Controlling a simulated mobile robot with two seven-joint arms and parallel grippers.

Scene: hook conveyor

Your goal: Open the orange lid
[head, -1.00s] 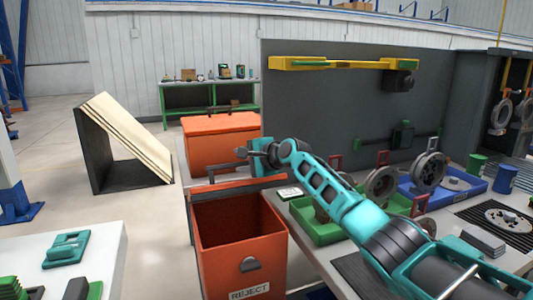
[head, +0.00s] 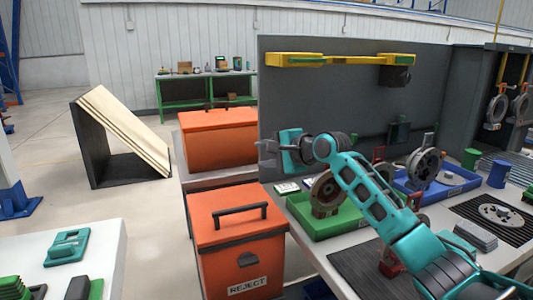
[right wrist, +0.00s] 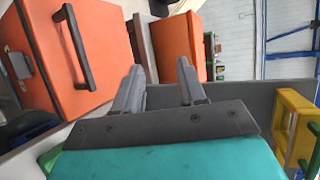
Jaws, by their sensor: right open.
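The orange bin marked REJECT (head: 247,272) stands at lower centre in the head view. Its orange lid (head: 225,212) lies shut on top, with a dark bar handle (head: 240,213) across it. The lid (right wrist: 95,25) and its handle (right wrist: 76,47) also show at upper left in the right wrist view. My right gripper (head: 266,152) is open and empty, above and behind the lid, apart from the handle. Its two fingers (right wrist: 158,88) stand spread in the right wrist view with nothing between them. My left gripper is not in view.
A second orange bin (head: 219,145) stands just behind, with its lid shut. A green tray (head: 325,222) and a blue tray (head: 436,190) with round parts are on the table to the right. A grey panel (head: 330,110) rises behind my right arm.

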